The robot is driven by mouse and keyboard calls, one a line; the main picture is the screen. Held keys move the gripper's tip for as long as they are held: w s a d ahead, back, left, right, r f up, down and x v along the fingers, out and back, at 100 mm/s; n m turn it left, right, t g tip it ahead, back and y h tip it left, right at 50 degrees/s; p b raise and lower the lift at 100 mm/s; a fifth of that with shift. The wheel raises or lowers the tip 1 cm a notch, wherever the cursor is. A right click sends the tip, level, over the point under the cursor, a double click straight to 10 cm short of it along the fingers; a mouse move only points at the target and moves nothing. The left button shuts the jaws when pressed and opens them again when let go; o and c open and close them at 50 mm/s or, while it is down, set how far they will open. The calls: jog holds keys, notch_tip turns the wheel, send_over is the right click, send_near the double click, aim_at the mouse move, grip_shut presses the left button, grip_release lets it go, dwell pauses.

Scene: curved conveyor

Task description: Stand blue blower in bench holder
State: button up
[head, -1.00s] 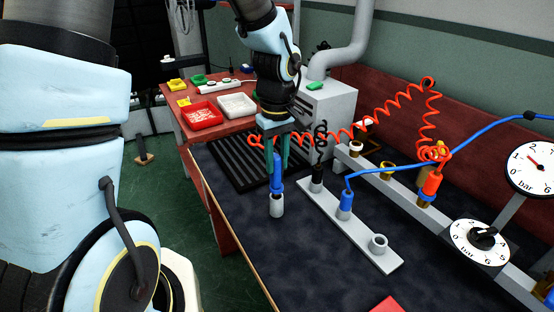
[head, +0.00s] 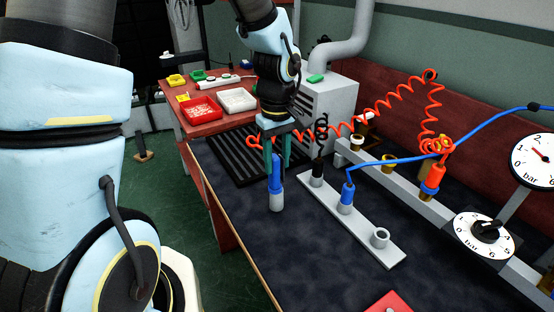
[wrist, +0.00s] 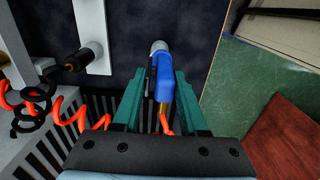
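The blue blower (head: 276,173) hangs upright between the teal fingers of my gripper (head: 278,153), its grey end down, over the dark bench top. In the wrist view my gripper (wrist: 160,108) is shut on the blue blower (wrist: 165,82), with a black part along one side and an orange hose at its back. Whether its lower end touches the bench I cannot tell. The pale bench holder strip (head: 362,232) lies to the right, with a black tool (head: 317,174), another blue-bodied tool (head: 346,198) and an empty grey cup (head: 380,238).
An orange coiled hose (head: 400,97) and a blue hose (head: 455,152) cross above the bench by the rail (head: 405,184). Pressure gauges (head: 486,238) stand at right. A dark ribbed mat (head: 225,160) and grey box (head: 335,110) lie behind. The bench front is mostly clear.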

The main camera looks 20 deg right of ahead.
jog(key=o, duration=0.4)
jog(key=shift+r, duration=0.1)
notch_tip(320, 180, up, 11)
jog(key=shift+f+b, duration=0.15)
jog(key=shift+b, duration=0.25)
dwell(0.4)
jog(key=a+f+m, duration=0.1)
jog(key=a+f, duration=0.2)
jog(key=a, duration=0.9)
jog(key=w+a+f+m+t, duration=0.1)
jog(key=a+f+m, duration=0.1)
jog(key=a, duration=1.1)
jog(key=shift+w+a+f+t, duration=0.2)
jog(key=shift+w+f+t, duration=0.1)
jog(key=shift+f, duration=0.3)
